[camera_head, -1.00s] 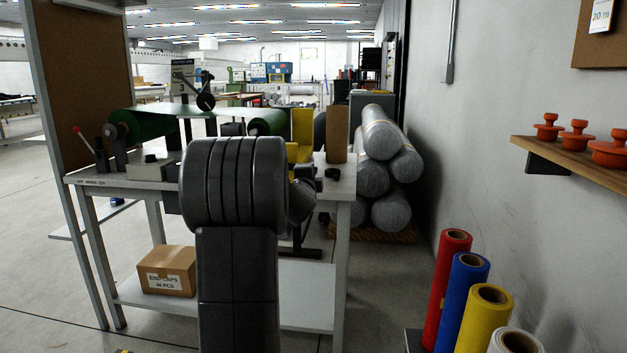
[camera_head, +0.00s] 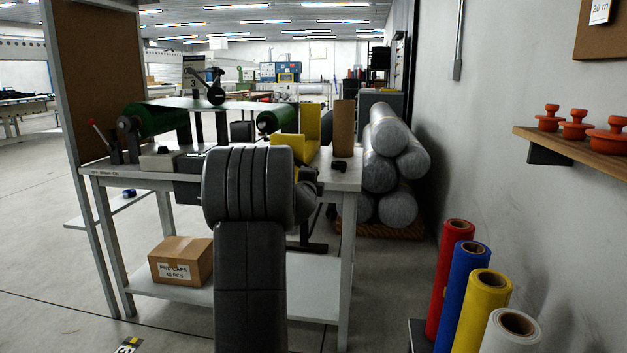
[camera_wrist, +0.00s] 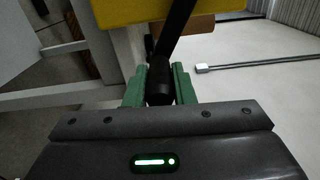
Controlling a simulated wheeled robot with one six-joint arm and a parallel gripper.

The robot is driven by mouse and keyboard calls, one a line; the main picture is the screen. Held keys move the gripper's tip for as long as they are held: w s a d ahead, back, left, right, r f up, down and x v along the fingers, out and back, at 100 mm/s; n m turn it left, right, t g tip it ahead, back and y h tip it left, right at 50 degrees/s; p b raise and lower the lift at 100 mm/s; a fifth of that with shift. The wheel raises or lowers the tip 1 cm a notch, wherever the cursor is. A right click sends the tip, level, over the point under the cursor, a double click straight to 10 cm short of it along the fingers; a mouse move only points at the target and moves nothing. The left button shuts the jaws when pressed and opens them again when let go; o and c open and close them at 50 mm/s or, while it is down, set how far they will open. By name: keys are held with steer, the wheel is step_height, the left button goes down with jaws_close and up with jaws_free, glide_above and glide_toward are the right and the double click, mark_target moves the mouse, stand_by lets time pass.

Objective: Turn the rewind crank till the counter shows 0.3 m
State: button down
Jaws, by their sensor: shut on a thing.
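In the wrist view my gripper (camera_wrist: 158,76) has its green fingers on either side of a black cylindrical crank handle (camera_wrist: 159,88) and is shut on it. A black crank arm (camera_wrist: 176,30) runs up from the handle, in front of a yellow part (camera_wrist: 140,10). In the head view my arm hides the gripper and the crank. Green rolls (camera_head: 160,122) sit on the bench, with a pale sheet (camera_head: 225,104) between them. A black wheel device (camera_head: 215,92) stands over the sheet beside a small sign marked 3 (camera_head: 194,68). I cannot read any counter value.
The bench (camera_head: 130,171) has a lower shelf with an END CAPS carton (camera_head: 181,261). Wrapped grey rolls (camera_head: 383,180) are stacked behind it at the right. Coloured rolls (camera_head: 460,283) stand front right, below a wall shelf (camera_head: 575,146).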

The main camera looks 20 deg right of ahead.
steer(key=shift+a+f, duration=0.15)
steer(key=shift+f, duration=0.05)
steer(key=c, duration=1.2)
jaws_free()
steer(key=shift+w+a, duration=0.1)
steer(key=shift+w, duration=0.05)
steer(key=shift+c, duration=0.2)
steer(key=shift+r, duration=0.1)
steer(key=v, duration=1.4)
